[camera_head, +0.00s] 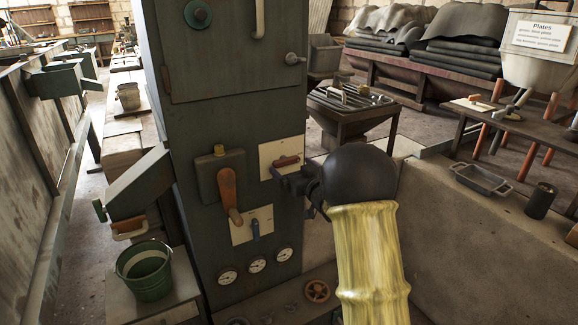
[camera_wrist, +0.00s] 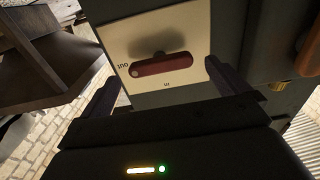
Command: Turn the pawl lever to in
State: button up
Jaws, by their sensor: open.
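The pawl lever is a dark red bar (camera_wrist: 160,65) on a cream plate (camera_wrist: 130,40), on the front of the dark green cabinet. In the wrist view it lies nearly level, its left end beside the upside-down label "out"; "in" is printed below its middle. In the head view the lever (camera_head: 287,161) shows just above my gripper (camera_head: 280,172). In the wrist view my gripper (camera_wrist: 160,74) is open, one finger beyond each end of the lever.
The green cabinet (camera_head: 225,60) also carries an orange-brown lever (camera_head: 229,195), a small blue lever (camera_head: 255,230) and several gauges (camera_head: 257,265). A green bucket (camera_head: 145,270) stands at its lower left. A bench with a metal tray (camera_head: 482,180) is at right.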

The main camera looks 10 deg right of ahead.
aim_at(288, 163)
jog(key=shift+x, duration=1.6)
jog(key=shift+c, duration=0.2)
jog(key=c, duration=0.9)
jog(key=shift+o, duration=0.2)
